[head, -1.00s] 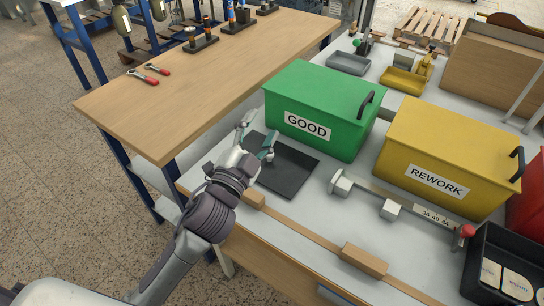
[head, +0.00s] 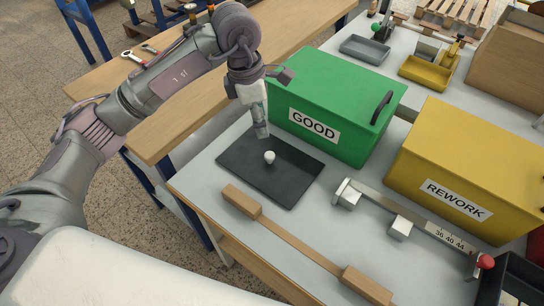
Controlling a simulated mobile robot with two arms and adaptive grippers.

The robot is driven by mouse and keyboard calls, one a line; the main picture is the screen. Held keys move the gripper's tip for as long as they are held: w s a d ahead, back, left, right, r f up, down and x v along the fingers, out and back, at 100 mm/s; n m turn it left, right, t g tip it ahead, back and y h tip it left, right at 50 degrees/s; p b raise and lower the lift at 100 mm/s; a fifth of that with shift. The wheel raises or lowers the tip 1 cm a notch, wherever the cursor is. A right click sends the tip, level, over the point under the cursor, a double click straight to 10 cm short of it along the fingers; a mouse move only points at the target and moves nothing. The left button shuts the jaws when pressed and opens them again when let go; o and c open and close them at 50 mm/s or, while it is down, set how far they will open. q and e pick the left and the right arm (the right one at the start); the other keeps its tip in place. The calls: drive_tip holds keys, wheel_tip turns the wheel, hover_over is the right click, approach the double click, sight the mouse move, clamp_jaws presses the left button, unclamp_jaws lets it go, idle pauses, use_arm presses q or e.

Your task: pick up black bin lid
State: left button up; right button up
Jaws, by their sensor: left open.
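The black bin lid (head: 250,178) is a flat dark square plate lying on the grey-white table, left of the green GOOD bin. A small white knob (head: 269,157) stands near its middle. My left gripper (head: 262,132) points down just behind the knob, over the lid's far edge by the green bin. It is open and empty, seen edge-on, and apart from the knob. Its exact height above the lid is hard to tell. My right gripper is not in view.
The green GOOD bin (head: 340,95) stands close beside the lid, with the yellow REWORK bin (head: 470,150) further right. A wooden bar (head: 300,246) lies along the front edge. A metal gauge (head: 400,228) lies right of the lid.

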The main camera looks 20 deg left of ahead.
sight(269, 155)
use_arm(q)
drive_tip(key=f, duration=0.5)
drive_tip(key=d+f, duration=0.1)
drive_tip(key=f, duration=0.2)
drive_tip(key=shift+w+p, duration=0.15)
drive_tip(key=shift+p, duration=0.25)
drive_tip(key=shift+d+f, duration=0.15)
drive_tip(key=shift+f, duration=0.3)
drive_tip(key=f, duration=0.1)
drive_tip(key=f+p, duration=0.1)
drive_tip(key=f, duration=0.2)
drive_tip(key=shift+w+d+f, duration=0.15)
drive_tip(key=shift+d+f, duration=0.05)
drive_tip(key=shift+d, duration=0.15)
drive_tip(key=shift+c, duration=0.4)
clamp_jaws()
